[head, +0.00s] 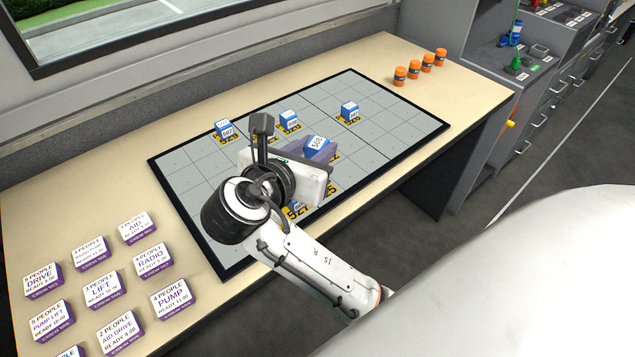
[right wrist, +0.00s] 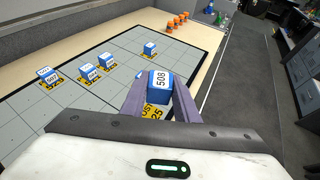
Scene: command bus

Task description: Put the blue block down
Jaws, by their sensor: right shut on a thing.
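My right gripper (head: 318,150) is shut on a blue block (head: 316,142) with a white label. In the right wrist view the held block (right wrist: 159,80) reads 508 and sits upright between the two purple-grey fingers. A yellow tag (right wrist: 153,111) shows near it, between the fingers. The gripper is over the right-middle part of the grey gridded board (head: 395,133). I cannot tell whether the block touches the board. My arm hides part of the board's front. My left gripper is out of view.
Other blue blocks stand on yellow tags on the board, at the left (head: 223,129), middle (head: 289,119) and right (head: 349,111). Several white-and-purple cards (head: 102,290) lie at the table's left. Several orange cylinders (head: 414,69) stand at the back right. The board's right end is clear.

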